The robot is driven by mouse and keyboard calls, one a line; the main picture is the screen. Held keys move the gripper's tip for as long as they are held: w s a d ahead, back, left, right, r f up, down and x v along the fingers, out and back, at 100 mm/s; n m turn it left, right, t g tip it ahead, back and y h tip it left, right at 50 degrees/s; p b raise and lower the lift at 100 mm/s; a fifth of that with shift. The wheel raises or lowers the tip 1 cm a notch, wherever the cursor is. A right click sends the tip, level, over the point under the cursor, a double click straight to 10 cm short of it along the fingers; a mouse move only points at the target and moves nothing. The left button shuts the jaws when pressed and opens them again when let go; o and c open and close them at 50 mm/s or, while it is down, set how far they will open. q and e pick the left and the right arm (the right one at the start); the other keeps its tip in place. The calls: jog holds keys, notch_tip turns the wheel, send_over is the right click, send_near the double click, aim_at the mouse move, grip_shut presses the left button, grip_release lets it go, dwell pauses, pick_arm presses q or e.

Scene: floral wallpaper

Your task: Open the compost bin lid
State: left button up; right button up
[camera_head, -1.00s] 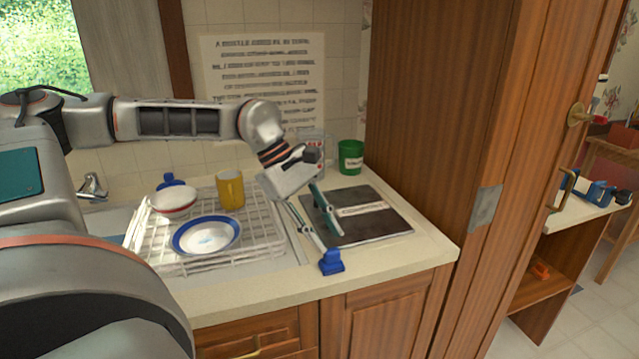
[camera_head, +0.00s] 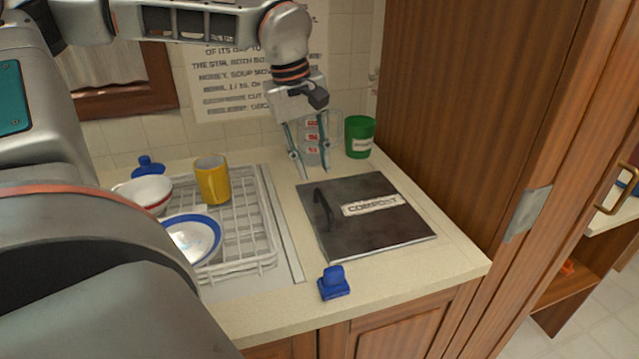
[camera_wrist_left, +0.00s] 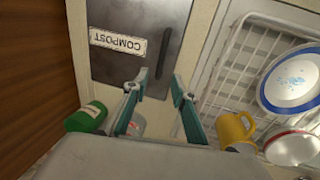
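The compost bin lid (camera_head: 375,235) is a dark square plate lying flat in the counter, shut, with a white COMPOST label (camera_head: 373,204). A dark bar handle (camera_head: 323,207) stands along its left side. My left gripper (camera_head: 313,174) points down just behind the lid's back edge, with its two fingers apart and nothing between them. In the left wrist view the open fingers (camera_wrist_left: 155,88) reach toward the lid (camera_wrist_left: 120,65), and the handle (camera_wrist_left: 162,50) lies beyond the fingertips. My right gripper is not in view.
A green cup (camera_head: 359,137) and a clear measuring cup (camera_head: 333,130) stand behind the lid. A dish rack (camera_head: 240,225) with a yellow mug (camera_head: 212,180), bowl and plate is on the left. A blue object (camera_head: 333,283) sits in front; a wooden panel (camera_head: 460,110) rises on the right.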

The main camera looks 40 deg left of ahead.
aim_at(320, 195)
pick_arm(q)
jog(key=f, duration=0.4)
jog(key=w+f+b, duration=0.1)
jog(key=f, duration=0.1)
jog(key=shift+d+f, duration=0.25)
jog(key=shift+d, duration=0.1)
grip_shut()
